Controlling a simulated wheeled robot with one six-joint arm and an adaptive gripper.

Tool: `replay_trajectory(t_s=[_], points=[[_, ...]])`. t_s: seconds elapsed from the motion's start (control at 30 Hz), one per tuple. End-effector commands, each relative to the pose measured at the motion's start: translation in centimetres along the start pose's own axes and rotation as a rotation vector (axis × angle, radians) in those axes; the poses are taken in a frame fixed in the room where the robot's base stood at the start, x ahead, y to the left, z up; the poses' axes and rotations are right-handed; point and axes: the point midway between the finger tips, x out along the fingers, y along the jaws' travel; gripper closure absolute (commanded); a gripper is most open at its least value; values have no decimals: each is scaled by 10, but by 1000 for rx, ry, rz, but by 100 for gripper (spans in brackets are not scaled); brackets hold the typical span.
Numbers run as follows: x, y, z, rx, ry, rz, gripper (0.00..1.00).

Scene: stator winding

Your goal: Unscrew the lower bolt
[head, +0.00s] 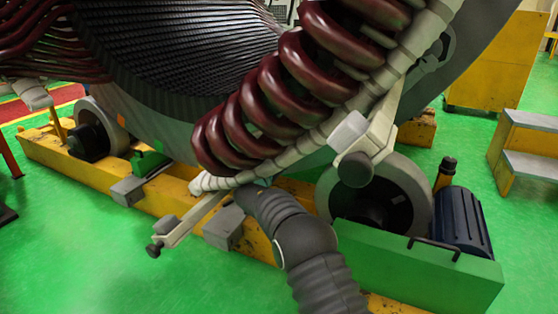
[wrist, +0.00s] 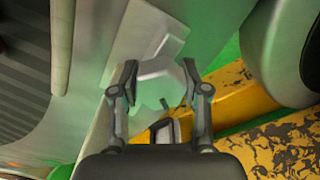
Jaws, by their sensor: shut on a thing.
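In the wrist view, my gripper (wrist: 157,84) has its two dark fingers on either side of a pale, angular piece (wrist: 158,72), which looks like the head of the lower bolt. The fingers are shut on it, well apart from each other. The piece sits against a pale plate beside the big stator. In the head view, my dark ribbed arm reaches up from the bottom to the lower edge of the stator (head: 180,60). My fingers and the bolt cannot be made out there.
A yellow base beam (head: 75,160) runs under the stator. A grey roller (head: 415,180) and green block (head: 420,270) stand right of my arm. Pale bracket arms with dark knobs (head: 155,249) stick out on both sides. Dark red coils hang above. Green floor is clear at the left front.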

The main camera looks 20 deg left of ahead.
Motion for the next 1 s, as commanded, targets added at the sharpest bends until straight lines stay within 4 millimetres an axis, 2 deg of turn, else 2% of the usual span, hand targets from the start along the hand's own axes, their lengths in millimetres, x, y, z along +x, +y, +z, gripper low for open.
replay_trajectory(t_s=[0.43, 1.0], points=[[0, 2, 1, -292, 1, 4, 90], [0, 1, 0, -366, 1, 3, 90]])
